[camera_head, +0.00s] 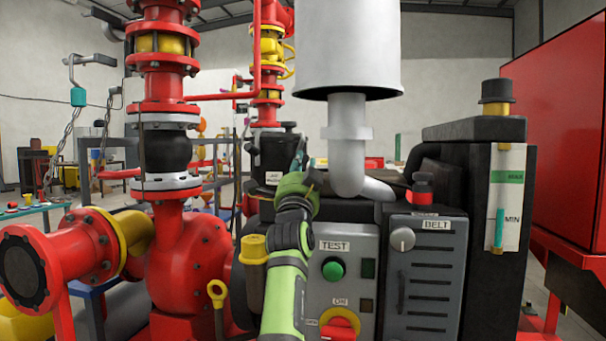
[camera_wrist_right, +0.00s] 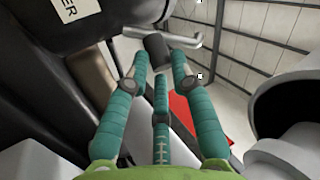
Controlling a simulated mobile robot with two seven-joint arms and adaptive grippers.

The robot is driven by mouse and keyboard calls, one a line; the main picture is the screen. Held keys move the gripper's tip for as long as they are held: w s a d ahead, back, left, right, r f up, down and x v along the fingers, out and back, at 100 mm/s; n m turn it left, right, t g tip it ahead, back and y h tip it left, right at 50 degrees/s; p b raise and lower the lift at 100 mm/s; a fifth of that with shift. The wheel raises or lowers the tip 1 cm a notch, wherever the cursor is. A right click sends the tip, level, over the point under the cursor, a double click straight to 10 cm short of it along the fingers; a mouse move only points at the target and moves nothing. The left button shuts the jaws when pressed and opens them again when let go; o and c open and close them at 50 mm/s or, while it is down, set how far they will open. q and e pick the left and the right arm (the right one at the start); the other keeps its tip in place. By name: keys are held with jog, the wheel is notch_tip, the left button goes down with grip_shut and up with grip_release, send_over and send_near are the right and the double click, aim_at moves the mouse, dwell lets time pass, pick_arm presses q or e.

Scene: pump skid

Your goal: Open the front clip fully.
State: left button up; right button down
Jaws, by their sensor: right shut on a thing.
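The front clip shows in the right wrist view as a silver bent bar (camera_wrist_right: 190,41) with a dark grip (camera_wrist_right: 156,46), beside the black air filter housing (camera_wrist_right: 105,18). The housing also shows in the head view (camera_head: 274,152), with a white label on its front. My right gripper (camera_wrist_right: 160,62) has its teal fingers closed around the dark grip. In the head view my right gripper (camera_head: 302,160) reaches up beside the housing and hides the clip there. How far the clip is open cannot be told. My left gripper is not in view.
A grey exhaust pipe (camera_head: 347,150) under a large silver cylinder (camera_head: 348,50) stands close right of my right gripper. Below are the control panel (camera_head: 346,260) and the belt cover (camera_head: 427,275). Red pump piping (camera_head: 190,260) stands at left.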

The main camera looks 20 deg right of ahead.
jog(key=shift+s+r, duration=0.15)
jog(key=shift+r, duration=0.15)
jog(key=c, duration=1.1)
grip_release()
jog(key=shift+f, duration=0.15)
jog(key=shift+s+f, duration=0.1)
jog(key=shift+f, duration=0.05)
jog(key=shift+v, duration=3.6)
jog(key=shift+a, duration=0.1)
